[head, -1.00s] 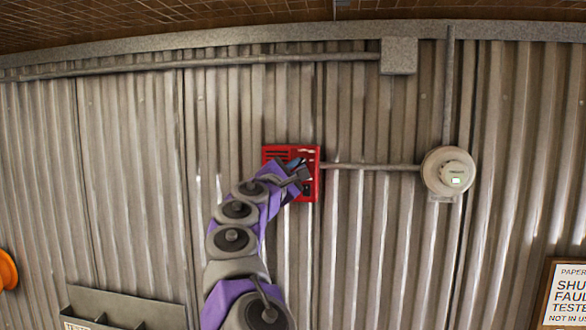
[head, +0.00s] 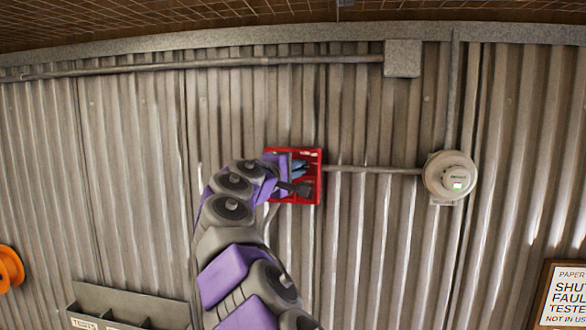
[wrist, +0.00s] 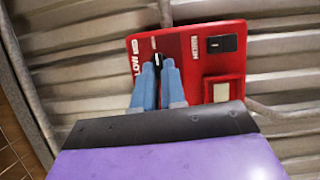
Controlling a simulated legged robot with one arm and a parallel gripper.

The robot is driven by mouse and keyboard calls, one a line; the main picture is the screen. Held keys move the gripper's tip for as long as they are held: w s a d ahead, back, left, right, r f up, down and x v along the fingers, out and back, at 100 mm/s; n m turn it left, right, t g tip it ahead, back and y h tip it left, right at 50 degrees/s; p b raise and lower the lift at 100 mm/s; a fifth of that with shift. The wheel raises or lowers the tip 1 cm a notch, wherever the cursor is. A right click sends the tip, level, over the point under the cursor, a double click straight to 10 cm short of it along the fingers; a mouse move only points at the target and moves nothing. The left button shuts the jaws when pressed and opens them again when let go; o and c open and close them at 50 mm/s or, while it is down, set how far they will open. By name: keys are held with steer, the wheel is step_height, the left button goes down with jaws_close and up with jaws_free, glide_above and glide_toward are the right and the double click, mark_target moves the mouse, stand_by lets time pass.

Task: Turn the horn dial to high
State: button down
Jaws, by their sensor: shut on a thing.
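The red horn panel (head: 312,191) is on the corrugated wall in the head view, partly covered by my arm. The wrist view shows the red panel (wrist: 204,72) up close and turned sideways. Its small black dial (wrist: 158,59) is between the blue fingertips of my gripper (wrist: 158,68). The word LOW is on the panel to the left of the dial; I see no readable high mark. The fingers are shut on the dial and hide part of it. My gripper (head: 299,168) also shows in front of the panel in the head view.
A black switch (wrist: 222,44) and a pale square window (wrist: 222,91) are on the same panel. A conduit (head: 372,170) runs right to a round grey device (head: 450,176) with a green light. A grey tray (head: 130,308) and an orange reel (head: 9,268) are lower left.

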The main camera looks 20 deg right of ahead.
steer(key=shift+d+f+m+g, duration=0.1)
steer(key=shift+d+m+g, duration=0.05)
steer(key=shift+m+g, duration=0.15)
steer(key=c, duration=1.4)
jaws_free()
steer(key=shift+s, duration=0.25)
steer(key=shift+o, duration=1)
steer(key=shift+d, duration=0.15)
steer(key=b+v, duration=0.3)
steer(key=v, duration=1.4)
steer(key=shift+f, duration=0.2)
steer(key=shift+w, duration=0.1)
